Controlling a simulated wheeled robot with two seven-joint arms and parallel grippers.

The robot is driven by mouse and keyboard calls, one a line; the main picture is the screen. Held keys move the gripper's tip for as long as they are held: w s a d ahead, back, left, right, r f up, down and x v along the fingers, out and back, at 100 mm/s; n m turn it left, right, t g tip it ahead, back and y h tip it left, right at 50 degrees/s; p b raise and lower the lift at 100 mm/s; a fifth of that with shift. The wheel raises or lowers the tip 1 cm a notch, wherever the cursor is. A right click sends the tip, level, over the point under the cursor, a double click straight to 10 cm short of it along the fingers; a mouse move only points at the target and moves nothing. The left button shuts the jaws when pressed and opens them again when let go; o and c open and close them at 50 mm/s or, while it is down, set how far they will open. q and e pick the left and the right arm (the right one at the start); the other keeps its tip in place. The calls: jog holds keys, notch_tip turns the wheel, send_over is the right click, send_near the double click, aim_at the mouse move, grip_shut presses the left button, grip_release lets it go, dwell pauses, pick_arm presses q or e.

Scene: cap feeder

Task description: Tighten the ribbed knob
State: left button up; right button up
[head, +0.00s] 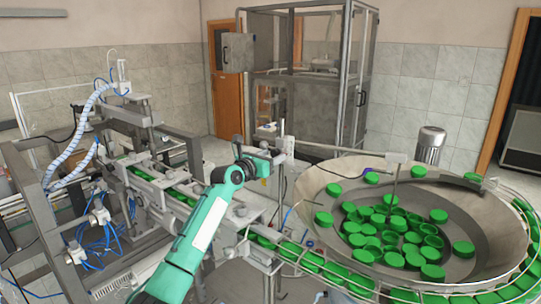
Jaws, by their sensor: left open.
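My right gripper is not in view.
A round feeder bowl (310,178) with many green caps (430,240) fills the right. A metal frame machine (50,215) with blue hoses stands left. A tall cabinet (310,100) stands behind.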

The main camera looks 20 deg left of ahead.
pick_arm(q)
jog(key=shift+c, duration=0.6)
jog(key=c, duration=0.9)
jog(key=shift+o, duration=0.2)
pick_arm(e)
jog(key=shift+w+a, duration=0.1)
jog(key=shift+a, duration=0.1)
